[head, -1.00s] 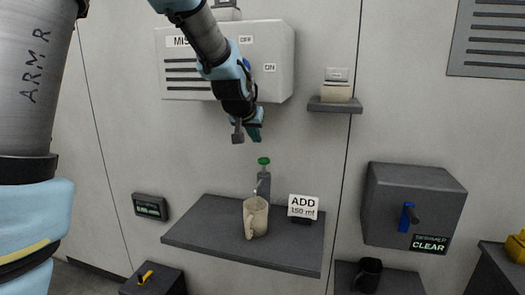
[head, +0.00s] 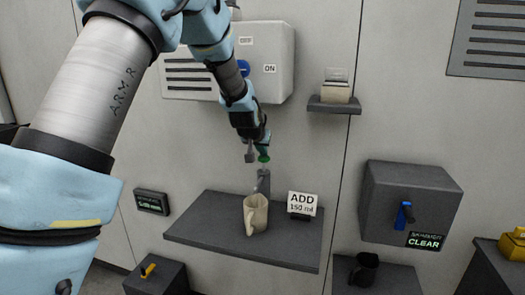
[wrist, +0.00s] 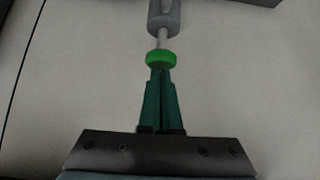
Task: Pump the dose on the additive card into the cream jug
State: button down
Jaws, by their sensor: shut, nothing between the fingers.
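The cream jug (head: 256,214), a beige pitcher with a handle, stands upright on the grey shelf below the pump. The pump (head: 263,181) has a grey body, a spout and a round green top (head: 263,157). The additive card (head: 302,204) stands right of the jug and reads "ADD 150 ml". My gripper (head: 263,148) is shut and empty, directly above the green top. In the wrist view, the closed fingers (wrist: 159,76) point at the green top (wrist: 161,57); touching or just short of it, I cannot tell. The pale stem shows beyond it.
The shelf (head: 200,226) has bare room left of the jug. A white wall box (head: 278,90) with an "ON" label hangs above. A grey box (head: 410,205) with a blue lever and "CLEAR" display is at right. A dark mug (head: 364,270) stands below it.

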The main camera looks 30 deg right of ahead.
aim_at(262, 159)
jog(key=shift+f, duration=0.15)
notch_tip(262, 159, down, 3)
jog(key=b, duration=0.3)
jog(key=shift+s+a, duration=0.1)
